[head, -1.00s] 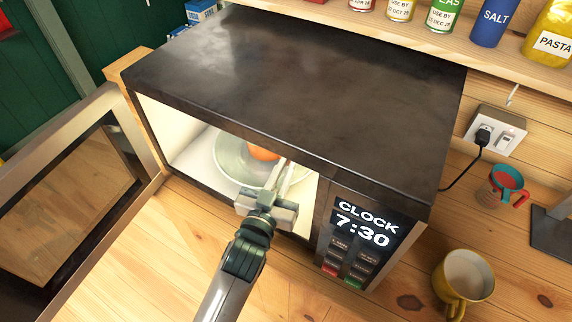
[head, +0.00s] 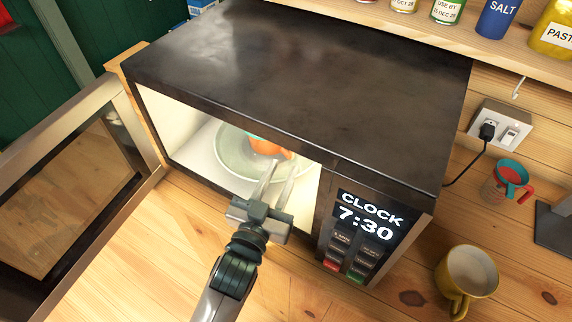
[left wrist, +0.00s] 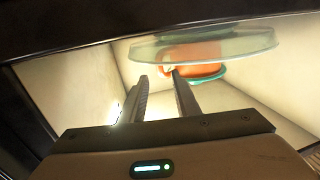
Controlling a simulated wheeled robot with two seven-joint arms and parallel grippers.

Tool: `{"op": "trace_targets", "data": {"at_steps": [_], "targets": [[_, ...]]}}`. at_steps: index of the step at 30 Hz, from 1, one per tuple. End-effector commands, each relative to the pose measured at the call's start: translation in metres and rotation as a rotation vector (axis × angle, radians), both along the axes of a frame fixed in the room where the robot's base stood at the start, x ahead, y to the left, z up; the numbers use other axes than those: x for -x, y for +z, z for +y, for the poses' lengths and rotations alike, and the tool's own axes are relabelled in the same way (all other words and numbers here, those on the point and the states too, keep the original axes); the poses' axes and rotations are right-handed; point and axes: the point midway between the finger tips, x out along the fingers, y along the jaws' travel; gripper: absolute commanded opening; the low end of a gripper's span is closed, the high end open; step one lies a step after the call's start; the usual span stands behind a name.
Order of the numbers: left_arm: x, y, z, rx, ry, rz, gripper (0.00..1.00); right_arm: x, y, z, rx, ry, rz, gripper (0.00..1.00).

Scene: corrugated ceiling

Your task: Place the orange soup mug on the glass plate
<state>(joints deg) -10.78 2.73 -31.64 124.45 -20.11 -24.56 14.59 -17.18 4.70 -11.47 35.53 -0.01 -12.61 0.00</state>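The orange soup mug (head: 266,147) with a teal rim stands on the round glass plate (head: 229,165) inside the open microwave. The microwave roof edge hides part of it in the head view. In the left wrist view, which appears upside down, the mug (left wrist: 207,71) meets the plate (left wrist: 205,45) and looks upright. My left gripper (head: 280,166) is at the microwave opening, on the near side of the mug. Its two fingers are apart with an empty gap (left wrist: 158,75). The fingertips look close to the mug, but contact cannot be told. My right gripper is not in view.
The microwave door (head: 75,190) hangs open at left. The control panel (head: 362,235) is right of the opening. A yellow mug (head: 470,275) and a red and teal cup (head: 508,180) stand on the wooden counter at right. A shelf with jars runs above.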

Motion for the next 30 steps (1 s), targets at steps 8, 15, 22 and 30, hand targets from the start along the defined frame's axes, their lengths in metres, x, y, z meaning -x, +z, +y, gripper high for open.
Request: {"op": "trace_targets", "data": {"at_steps": [8,15,22,30], "targets": [[0.046,-0.003,0.020,0.000,0.000,0.002,0.29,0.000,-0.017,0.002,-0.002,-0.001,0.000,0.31],[0.067,-0.001,0.029,-0.001,0.000,0.001,0.29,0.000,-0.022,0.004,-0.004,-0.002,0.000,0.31],[0.069,0.000,0.030,0.000,0.000,0.001,0.29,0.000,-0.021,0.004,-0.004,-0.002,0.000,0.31],[0.069,0.000,0.030,0.000,0.000,0.001,0.29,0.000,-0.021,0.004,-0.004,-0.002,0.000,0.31]]}}
